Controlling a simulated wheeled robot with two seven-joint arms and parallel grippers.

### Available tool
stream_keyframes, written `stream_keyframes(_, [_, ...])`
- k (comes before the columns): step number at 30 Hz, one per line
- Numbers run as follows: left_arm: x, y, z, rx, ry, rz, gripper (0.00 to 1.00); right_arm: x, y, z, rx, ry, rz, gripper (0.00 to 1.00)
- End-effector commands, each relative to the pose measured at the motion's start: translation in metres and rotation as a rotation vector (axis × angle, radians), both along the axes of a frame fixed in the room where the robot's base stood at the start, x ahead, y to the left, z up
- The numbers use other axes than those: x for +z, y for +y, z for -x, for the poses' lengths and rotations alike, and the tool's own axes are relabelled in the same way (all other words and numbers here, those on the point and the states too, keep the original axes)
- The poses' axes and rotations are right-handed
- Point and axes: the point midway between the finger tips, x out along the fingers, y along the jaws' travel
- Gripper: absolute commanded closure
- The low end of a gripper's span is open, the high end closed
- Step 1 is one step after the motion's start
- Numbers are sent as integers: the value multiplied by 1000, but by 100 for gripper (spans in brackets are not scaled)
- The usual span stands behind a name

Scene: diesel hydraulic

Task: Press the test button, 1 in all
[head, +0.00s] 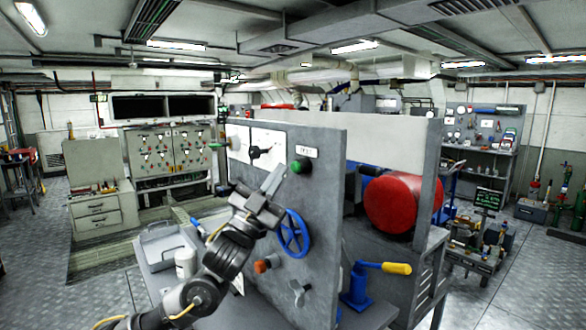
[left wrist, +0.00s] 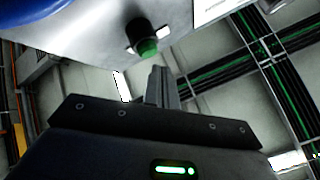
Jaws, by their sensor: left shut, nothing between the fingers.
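The green test button (head: 301,166) sticks out from the upper part of the grey panel (head: 327,215), beside a white label (head: 307,152) that reads like TEST. In the left wrist view the green button (left wrist: 147,46) on its dark collar is just beyond the fingertips. My left gripper (head: 276,172) is shut and empty, its tips a little left of the button in the head view. In the left wrist view the shut fingers (left wrist: 157,74) point toward the button, with a small gap visible. My right gripper is not in view.
A blue handwheel (head: 292,233), an orange knob (head: 263,266) and a grey wing handle (head: 298,292) sit lower on the panel. A blue lever with a yellow grip (head: 396,268) stands to the right. A white bottle (head: 185,263) and a grey tray (head: 160,243) stand left.

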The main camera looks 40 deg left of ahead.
Motion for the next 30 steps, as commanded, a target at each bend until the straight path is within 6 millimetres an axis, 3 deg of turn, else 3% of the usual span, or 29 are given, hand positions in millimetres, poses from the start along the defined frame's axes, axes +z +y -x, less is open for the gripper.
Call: stream_keyframes(30, [0,-4,-11,0,0,0,100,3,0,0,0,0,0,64])
